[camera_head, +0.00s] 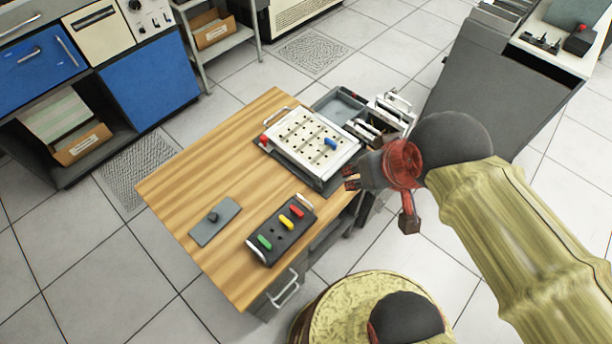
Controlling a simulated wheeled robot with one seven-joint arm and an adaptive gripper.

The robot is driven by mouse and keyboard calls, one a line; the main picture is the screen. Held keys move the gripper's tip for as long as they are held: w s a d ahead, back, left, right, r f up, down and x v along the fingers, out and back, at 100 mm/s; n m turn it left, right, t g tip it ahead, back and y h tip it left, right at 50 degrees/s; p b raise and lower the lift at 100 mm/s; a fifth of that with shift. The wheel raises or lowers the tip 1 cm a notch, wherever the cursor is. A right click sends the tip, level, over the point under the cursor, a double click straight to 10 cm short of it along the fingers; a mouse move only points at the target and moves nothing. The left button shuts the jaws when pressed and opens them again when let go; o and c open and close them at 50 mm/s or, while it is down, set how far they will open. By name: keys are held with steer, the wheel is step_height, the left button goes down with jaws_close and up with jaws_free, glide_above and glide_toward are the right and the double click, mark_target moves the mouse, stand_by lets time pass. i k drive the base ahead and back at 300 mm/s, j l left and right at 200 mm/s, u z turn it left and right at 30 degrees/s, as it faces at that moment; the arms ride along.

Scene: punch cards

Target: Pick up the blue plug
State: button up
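The blue plug (331,143) is on the right part of the white pegboard panel (306,128), which lies on the wooden tabletop near its back right edge. My gripper (351,178) is to the right and in front of the plug in the picture, close to the panel's front right corner. Its two dark, red-marked fingertips look apart, with nothing seen between them. The gripper is apart from the plug in the picture; its exact height over the panel is hard to tell.
A black holder (276,249) with red, yellow and green plugs stands at the table's front. A grey plate with a knob (214,222) lies left of it. A grey tray (340,105) and metal parts (386,117) sit behind the panel. The table's left half (190,180) is mostly clear.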

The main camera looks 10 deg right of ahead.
mark_target(327, 140)
steer(key=i+l+z, duration=0.25)
steer(key=i+l, duration=0.15)
steer(key=i+l+z, duration=0.25)
steer(key=i, duration=0.2)
